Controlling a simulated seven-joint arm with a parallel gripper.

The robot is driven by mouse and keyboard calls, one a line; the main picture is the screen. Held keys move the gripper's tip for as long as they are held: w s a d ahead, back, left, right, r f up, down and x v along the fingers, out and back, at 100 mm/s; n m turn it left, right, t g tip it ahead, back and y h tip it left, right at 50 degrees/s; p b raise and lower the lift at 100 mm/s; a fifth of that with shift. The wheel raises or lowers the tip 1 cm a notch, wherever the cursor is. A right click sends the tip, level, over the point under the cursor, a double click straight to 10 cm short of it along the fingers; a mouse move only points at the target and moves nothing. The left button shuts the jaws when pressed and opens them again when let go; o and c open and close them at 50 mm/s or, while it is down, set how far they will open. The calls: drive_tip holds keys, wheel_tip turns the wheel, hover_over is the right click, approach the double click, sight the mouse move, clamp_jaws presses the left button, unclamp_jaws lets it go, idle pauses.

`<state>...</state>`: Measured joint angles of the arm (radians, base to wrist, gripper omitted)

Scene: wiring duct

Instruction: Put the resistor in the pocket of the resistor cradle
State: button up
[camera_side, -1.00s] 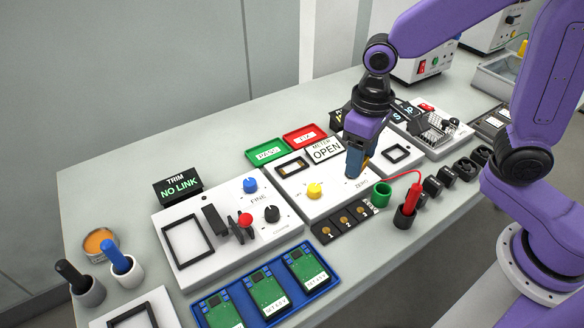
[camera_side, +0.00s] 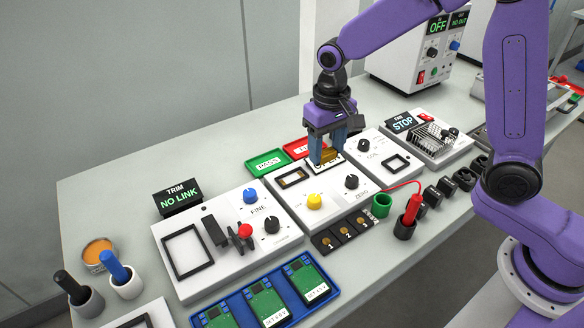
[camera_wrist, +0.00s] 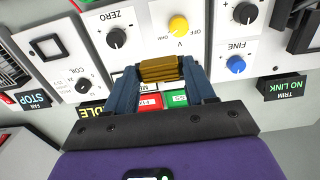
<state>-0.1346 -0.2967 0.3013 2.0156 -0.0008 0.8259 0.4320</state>
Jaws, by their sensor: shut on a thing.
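The resistor, a ribbed gold block (camera_side: 328,157), is between the fingers of my gripper (camera_side: 327,153). In the wrist view the resistor (camera_wrist: 161,69) spans between the two blue fingertips (camera_wrist: 161,72). My gripper is shut on it and points down, above the back right of the white meter panel. In the wrist view the cradle is not clearly seen; the resistor and fingers cover that area.
The panel has a yellow knob (camera_side: 314,201) and a black knob (camera_side: 351,182). Green (camera_side: 266,163) and red (camera_side: 296,148) trays lie behind. A black strip numbered 1 to 3 (camera_side: 343,232) lies in front. A coil panel (camera_side: 372,150) stands to the right.

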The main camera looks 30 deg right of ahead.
hover_over(292, 179)
drive_tip(key=s, duration=0.1)
drive_tip(key=f, duration=0.6)
drive_tip(key=shift+d+f, duration=0.2)
drive_tip(key=shift+f, duration=0.05)
drive_tip(key=shift+w+a+f, duration=0.2)
drive_tip(key=shift+w+f, duration=0.35)
drive_tip(key=shift+f, duration=1.6)
drive_tip(key=shift+f, duration=0.15)
drive_tip(key=o, duration=1)
wheel_tip(292, 179, up, 12)
drive_tip(key=shift+r, duration=0.2)
